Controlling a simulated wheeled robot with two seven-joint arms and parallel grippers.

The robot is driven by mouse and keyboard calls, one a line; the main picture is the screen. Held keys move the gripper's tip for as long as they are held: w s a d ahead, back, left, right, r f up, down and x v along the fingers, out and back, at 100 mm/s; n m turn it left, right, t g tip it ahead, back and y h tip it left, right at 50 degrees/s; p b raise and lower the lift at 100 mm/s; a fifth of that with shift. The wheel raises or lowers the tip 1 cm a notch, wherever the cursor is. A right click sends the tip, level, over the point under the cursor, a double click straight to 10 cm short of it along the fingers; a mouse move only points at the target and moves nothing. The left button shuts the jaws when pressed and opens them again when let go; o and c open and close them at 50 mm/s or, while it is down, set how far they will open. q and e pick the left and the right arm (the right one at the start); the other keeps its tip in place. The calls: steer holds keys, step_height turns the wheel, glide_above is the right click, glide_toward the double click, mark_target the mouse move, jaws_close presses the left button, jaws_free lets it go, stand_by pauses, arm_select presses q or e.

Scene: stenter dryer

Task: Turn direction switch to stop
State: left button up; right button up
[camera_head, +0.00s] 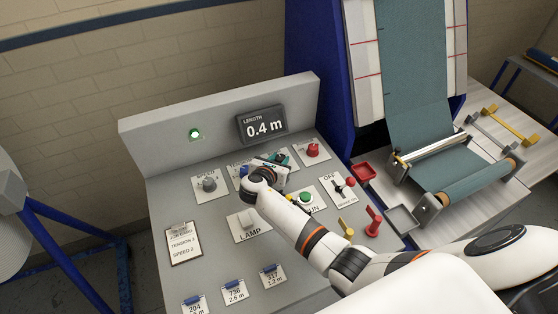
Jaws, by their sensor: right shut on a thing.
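The grey control panel (213,252) stands in front of me. My right gripper (279,159) reaches over its middle row and is shut on a small teal-and-black knob (283,154), which is mostly covered by the fingers. This knob appears to be the direction switch; its label and pointer position cannot be read behind my gripper. My left gripper is not in view.
Close by are a grey speed knob (209,184), a red knob (312,150), a green button (305,198), a lamp switch (247,219) and a red-tipped brake lever (350,182). A display (262,126) reads 0.4 m. Teal fabric (413,70) runs down at right.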

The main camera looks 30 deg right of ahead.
steer(key=o, duration=1)
steer(key=v, duration=1.2)
steer(key=shift+w, duration=0.1)
